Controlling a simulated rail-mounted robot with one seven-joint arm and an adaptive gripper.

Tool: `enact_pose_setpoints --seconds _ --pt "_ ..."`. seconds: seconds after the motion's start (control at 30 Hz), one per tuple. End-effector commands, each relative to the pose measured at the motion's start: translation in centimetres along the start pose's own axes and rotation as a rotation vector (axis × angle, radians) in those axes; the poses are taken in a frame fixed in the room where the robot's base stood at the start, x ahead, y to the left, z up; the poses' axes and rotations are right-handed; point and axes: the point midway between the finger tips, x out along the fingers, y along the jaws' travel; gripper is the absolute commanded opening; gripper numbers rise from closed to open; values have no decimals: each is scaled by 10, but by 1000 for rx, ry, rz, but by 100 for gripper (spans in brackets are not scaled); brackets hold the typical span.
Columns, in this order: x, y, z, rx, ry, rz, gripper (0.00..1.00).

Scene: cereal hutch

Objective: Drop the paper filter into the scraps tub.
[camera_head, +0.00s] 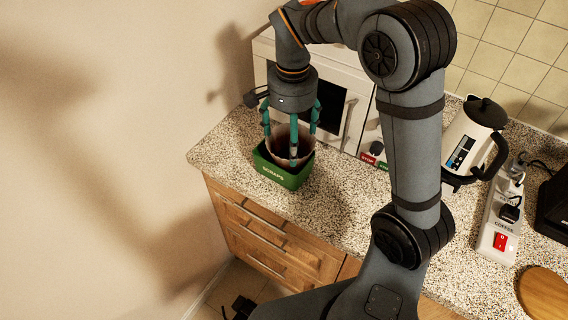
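The green scraps tub (272,173), labelled SCRAPS, stands on the speckled counter near its left front corner. The paper filter (281,147), brownish with a pale rim, is at the mouth of the tub. Its lower part is hidden behind the tub's front wall, and its upper part stands above the rim. My gripper (291,146) points down over the tub, with its teal fingers spread around the filter. One finger is in front of the filter. I cannot tell whether the fingers press on it or whether it rests on the tub's floor.
A white microwave (335,80) stands close behind the tub. A white kettle (468,140) and a power strip (499,228) with a red switch are to the right. A round wooden board (545,293) lies at the lower right. The counter (338,208) right of the tub is clear.

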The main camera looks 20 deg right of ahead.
Motion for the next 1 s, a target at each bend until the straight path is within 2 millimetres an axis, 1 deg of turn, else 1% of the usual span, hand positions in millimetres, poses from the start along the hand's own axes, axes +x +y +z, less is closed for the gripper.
enact_pose_setpoints --seconds 0.07,0.1,0.3,0.57,0.67,0.77,0.87,1.0 --pt "-1 0 0 0 0 0 74" --pt "-1 0 0 0 0 0 88" --pt "-1 0 0 -1 0 0 100" --pt "-1 0 0 -1 0 0 100" --pt "-4 -1 0 -1 1 -2 100" --pt "-15 -1 0 -2 2 -3 100" --pt "-34 -2 0 -1 3 -5 100" --pt "-66 -2 -1 0 4 -6 100"
